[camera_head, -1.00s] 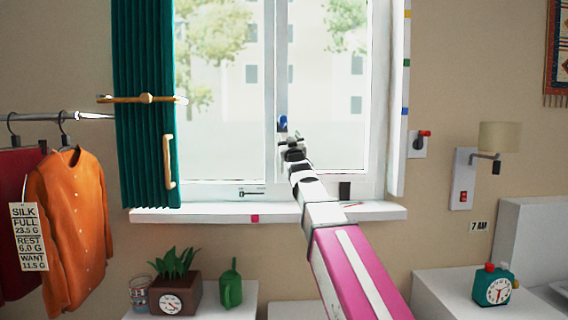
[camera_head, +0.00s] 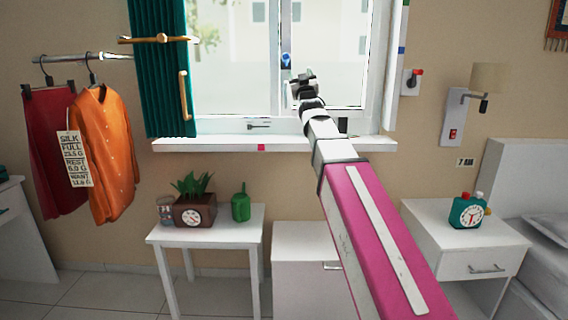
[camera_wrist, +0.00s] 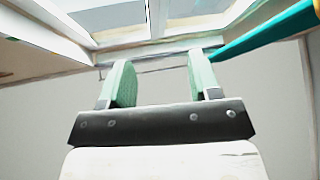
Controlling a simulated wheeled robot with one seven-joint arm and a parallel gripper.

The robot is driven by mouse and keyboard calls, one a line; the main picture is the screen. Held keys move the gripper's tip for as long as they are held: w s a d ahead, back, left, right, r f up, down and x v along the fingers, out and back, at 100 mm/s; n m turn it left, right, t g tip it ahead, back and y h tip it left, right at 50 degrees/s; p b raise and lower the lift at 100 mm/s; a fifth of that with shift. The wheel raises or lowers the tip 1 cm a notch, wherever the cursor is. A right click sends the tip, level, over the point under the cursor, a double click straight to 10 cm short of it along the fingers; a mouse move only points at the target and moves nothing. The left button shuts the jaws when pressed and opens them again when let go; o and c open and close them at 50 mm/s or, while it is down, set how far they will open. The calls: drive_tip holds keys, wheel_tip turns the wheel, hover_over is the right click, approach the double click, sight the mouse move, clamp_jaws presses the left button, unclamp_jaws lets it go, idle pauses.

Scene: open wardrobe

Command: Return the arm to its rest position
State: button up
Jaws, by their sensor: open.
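My gripper (camera_head: 303,80) is at the end of my raised arm, in front of the window (camera_head: 285,70) in the head view. In the wrist view my gripper (camera_wrist: 160,82) is open, with two green-padded fingers apart and nothing between them. The window frame and sill (camera_wrist: 40,58) show beyond the fingers, and part of the green curtain (camera_wrist: 270,32) shows at the upper right. The blue window handle (camera_head: 286,60) is just above and behind my gripper in the head view; I cannot tell how far apart they are.
An orange cardigan (camera_head: 103,150) hangs on a rail at left. A side table (camera_head: 228,223) holds a plant pot and green watering can. A nightstand (camera_head: 465,236) with a clock stands at right. Floor shows at lower left.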

drive_tip(key=d+f+m+g+h, duration=0.2)
drive_tip(key=d+f+g, duration=0.3)
drive_tip(key=f, duration=1.5)
drive_tip(key=d+f+m+g+h, duration=0.2)
drive_tip(key=f+g, duration=0.5)
drive_tip(key=f, duration=1.3)
drive_tip(key=s+d+f+g, duration=0.3)
drive_tip(key=s+f+g, duration=0.3)
drive_tip(key=s+f, duration=0.6)
drive_tip(key=s+d+f+m+g+h, duration=0.1)
drive_tip(key=s+d+f+g, duration=0.2)
drive_tip(key=s+f, duration=0.9)
wheel_tip(320, 180, down, 5)
drive_tip(key=g, duration=0.3)
drive_tip(key=shift+s+g, duration=0.2)
drive_tip(key=shift+g, duration=0.2)
